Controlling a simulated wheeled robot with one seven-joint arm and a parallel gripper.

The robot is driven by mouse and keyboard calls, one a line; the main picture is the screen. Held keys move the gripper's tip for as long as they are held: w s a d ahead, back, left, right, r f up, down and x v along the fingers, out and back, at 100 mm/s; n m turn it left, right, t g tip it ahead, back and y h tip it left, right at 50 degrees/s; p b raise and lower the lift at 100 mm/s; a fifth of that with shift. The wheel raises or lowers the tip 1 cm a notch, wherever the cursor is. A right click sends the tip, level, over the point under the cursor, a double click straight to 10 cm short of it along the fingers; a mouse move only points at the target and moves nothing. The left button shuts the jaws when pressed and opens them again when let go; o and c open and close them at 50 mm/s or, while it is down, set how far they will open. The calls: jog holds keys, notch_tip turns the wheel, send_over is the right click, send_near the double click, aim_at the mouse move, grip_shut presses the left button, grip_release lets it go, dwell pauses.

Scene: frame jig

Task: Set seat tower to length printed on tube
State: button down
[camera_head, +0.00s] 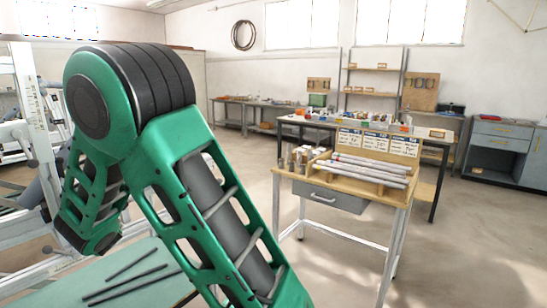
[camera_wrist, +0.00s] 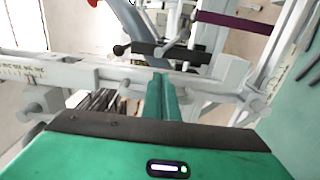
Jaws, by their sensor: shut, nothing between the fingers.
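The white frame jig (camera_head: 32,95) stands at the far left of the head view, partly cut off and partly behind my green arm. A ruler scale runs along one of its posts. In the wrist view a pale beam of the jig (camera_wrist: 100,72) crosses the picture, with a printed scale (camera_wrist: 22,74) at its left end. My gripper (camera_wrist: 162,78) is shut and empty, its green fingers together close to this beam; I cannot tell whether they touch it. A dark handle with a round knob (camera_wrist: 121,49) lies just beyond. Which part is the seat tower, and any printed length, is unclear.
A pale green tabletop (camera_head: 75,291) with dark rods is below my arm. A wooden workbench (camera_head: 322,179) with silver tubes (camera_head: 370,168) and a drawer stands right of centre. Shelves and cabinets line the back. The floor at right is clear. A purple tube (camera_wrist: 235,22) shows beyond the beam.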

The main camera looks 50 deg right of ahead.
jog(key=shift+a, duration=1.5)
jog(key=shift+d, duration=0.15)
jog(key=shift+d, duration=1)
